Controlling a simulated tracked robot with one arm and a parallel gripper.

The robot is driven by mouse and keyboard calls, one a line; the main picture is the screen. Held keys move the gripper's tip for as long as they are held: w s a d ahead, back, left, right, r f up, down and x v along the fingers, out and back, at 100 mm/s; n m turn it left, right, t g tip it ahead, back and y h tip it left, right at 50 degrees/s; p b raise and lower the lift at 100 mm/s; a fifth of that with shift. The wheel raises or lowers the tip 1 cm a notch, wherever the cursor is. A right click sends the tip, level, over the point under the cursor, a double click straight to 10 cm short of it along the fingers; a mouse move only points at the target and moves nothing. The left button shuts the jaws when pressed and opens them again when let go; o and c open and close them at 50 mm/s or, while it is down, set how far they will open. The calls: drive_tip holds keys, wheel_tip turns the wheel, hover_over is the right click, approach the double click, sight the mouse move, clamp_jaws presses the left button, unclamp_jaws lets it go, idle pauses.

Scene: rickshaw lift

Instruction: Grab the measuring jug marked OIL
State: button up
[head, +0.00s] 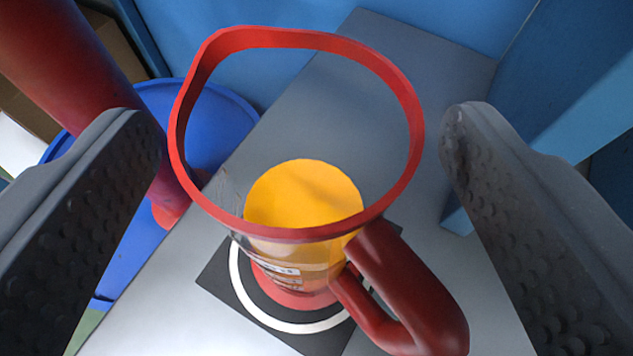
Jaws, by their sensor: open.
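The measuring jug (290,233) is clear, with a red rim, a red handle (412,290) at the lower right and yellow-orange liquid inside. It stands upright on a black mat (222,272) with a white ring. A small label shows on its front, but I cannot read an OIL mark. My gripper (310,140) is open, with one dark studded finger on each side of the jug. Both fingers look apart from the jug, and nothing is held between them.
The mat lies on a grey surface (440,50) that runs diagonally. A blue round container (225,120) stands lower at the left, with a thick red pole-like part (70,60) beside it. Blue panels (580,60) close off the back and right.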

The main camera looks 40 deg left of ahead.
drive_tip(key=shift+w+a+f, duration=0.15)
drive_tip(key=shift+w+a, duration=0.25)
drive_tip(key=shift+a, duration=0.05)
drive_tip(key=c, duration=1.5)
